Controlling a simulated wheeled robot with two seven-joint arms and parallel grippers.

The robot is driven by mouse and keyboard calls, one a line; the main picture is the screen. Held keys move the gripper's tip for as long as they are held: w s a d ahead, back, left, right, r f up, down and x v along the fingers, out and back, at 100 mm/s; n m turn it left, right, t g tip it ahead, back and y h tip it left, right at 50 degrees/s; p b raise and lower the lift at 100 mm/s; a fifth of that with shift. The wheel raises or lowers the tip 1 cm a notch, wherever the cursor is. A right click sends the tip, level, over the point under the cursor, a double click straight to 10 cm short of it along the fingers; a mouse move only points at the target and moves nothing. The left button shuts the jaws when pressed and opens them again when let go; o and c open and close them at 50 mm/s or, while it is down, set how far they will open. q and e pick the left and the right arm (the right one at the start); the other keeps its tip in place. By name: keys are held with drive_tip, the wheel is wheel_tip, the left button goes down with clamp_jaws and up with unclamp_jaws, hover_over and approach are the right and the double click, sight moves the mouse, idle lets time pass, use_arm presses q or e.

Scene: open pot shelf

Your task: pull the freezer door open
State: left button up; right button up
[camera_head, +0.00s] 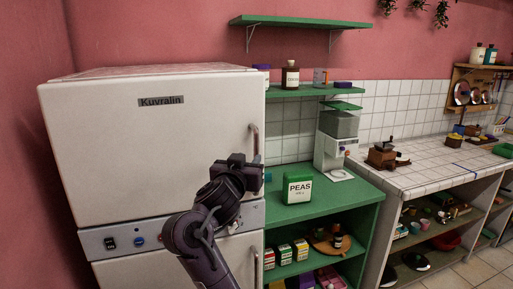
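A white fridge-freezer (140,150) stands at the left with a large upper door labelled Kuvralin, and this door looks closed. Its curved metal handle (254,137) is on the right edge of the door. A lower door (180,265) sits under the control strip and has its own handle (256,266) at the right. My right gripper (243,165) is in front of the upper door's lower right corner, by the lower end of the upper handle. Its fingertips are dark and partly hidden, so I cannot tell if they touch the handle. My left gripper is not in view.
A green shelf unit (330,205) stands close at the right of the fridge, with a green PEAS box (298,188) and a dispenser (337,138) on it. A tiled counter (440,170) continues right. Green wall shelves (300,22) hang above.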

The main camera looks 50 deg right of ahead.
sight(255, 150)
drive_tip(key=p+x, duration=0.1)
drive_tip(key=x, duration=0.6)
drive_tip(key=shift+d, duration=0.45)
clamp_jaws()
